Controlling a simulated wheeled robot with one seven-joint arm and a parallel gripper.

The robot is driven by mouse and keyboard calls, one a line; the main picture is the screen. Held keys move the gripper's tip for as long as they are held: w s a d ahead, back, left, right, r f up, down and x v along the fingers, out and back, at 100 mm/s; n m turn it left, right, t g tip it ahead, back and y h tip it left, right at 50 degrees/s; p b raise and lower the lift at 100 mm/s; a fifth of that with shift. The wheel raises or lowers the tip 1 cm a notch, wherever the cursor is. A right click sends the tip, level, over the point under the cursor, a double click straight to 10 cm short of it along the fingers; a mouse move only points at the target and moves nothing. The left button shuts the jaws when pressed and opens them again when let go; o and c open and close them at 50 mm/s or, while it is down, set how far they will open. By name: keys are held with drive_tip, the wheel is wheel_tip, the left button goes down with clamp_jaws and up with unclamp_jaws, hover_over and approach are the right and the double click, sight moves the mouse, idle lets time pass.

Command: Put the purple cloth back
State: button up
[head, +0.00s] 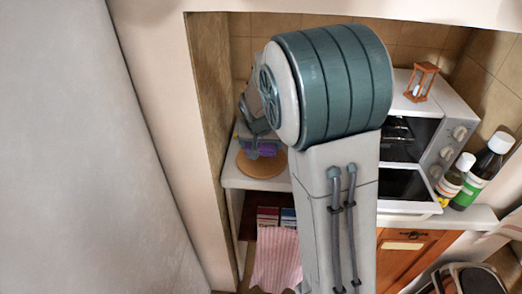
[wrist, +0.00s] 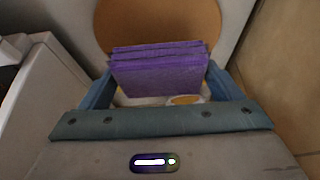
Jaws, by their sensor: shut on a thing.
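The folded purple cloth (wrist: 160,75) stands between the two blue-grey fingers of my gripper (wrist: 160,82) in the wrist view. My gripper is shut on it. In the head view the purple cloth (head: 264,147) shows small at the left end of the white counter, partly hidden by my gripper (head: 256,150). A round tan board (head: 262,166) lies just under or beside it. The board also shows beyond the cloth in the wrist view (wrist: 160,22). I cannot tell whether the cloth touches the board.
A white oven (head: 455,120) with its door open stands right of my arm, with an hourglass (head: 421,82) on top. Two bottles (head: 487,170) stand beside it. A striped pink towel (head: 275,262) hangs below the counter. A wall (wrist: 285,80) is close on the right.

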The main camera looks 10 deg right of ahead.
sight(261, 152)
drive_tip(key=shift+f, duration=1.65)
drive_tip(key=shift+f, duration=0.15)
drive_tip(key=o, duration=0.8)
